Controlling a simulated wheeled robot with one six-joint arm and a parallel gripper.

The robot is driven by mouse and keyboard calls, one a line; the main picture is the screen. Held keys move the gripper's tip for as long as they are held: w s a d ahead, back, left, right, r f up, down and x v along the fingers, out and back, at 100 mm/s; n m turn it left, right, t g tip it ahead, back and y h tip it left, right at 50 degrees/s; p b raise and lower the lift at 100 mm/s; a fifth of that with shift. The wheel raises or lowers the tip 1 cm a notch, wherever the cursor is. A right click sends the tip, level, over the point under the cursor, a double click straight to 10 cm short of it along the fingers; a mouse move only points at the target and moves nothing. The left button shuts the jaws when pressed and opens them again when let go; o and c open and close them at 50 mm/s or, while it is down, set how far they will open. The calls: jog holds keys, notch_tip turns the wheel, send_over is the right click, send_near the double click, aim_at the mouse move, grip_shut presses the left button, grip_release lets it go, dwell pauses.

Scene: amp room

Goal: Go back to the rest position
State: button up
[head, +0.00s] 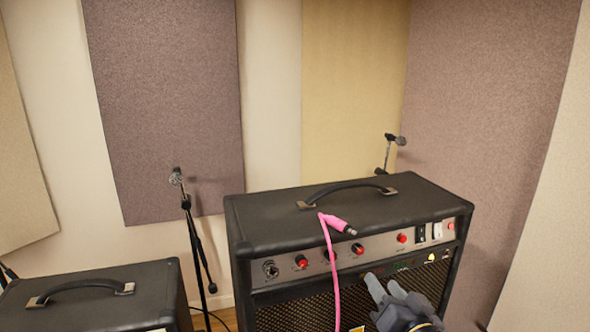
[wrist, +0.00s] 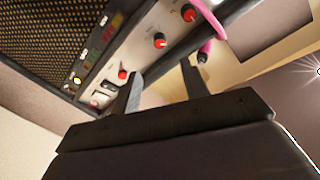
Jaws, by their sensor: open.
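My gripper (head: 385,290) is in front of the large amp, low and to the right in the head view. In the wrist view its two fingers (wrist: 162,88) stand apart with nothing between them. The large black amp (head: 275,235) has a control panel with red knobs, switches and a jack socket (head: 270,268). A pink cable (head: 330,250) lies over the amp's top front edge and hangs down its front. Its plug end (head: 340,224) rests on the amp's top. The cable also shows in the wrist view (wrist: 208,18), beyond the fingers.
A smaller black amp (head: 150,292) stands at the lower left. A microphone stand (head: 192,235) is between the amps, and another microphone (head: 394,139) rises behind the large amp. Acoustic panels (head: 165,100) cover the walls. Room above the amps looks free.

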aim_at(360, 251)
jog(key=w, duration=0.3)
jog(key=w+a, duration=0.1)
jog(key=w, duration=0.5)
jog(key=shift+w+a+f, duration=0.15)
jog(key=shift+a, duration=0.2)
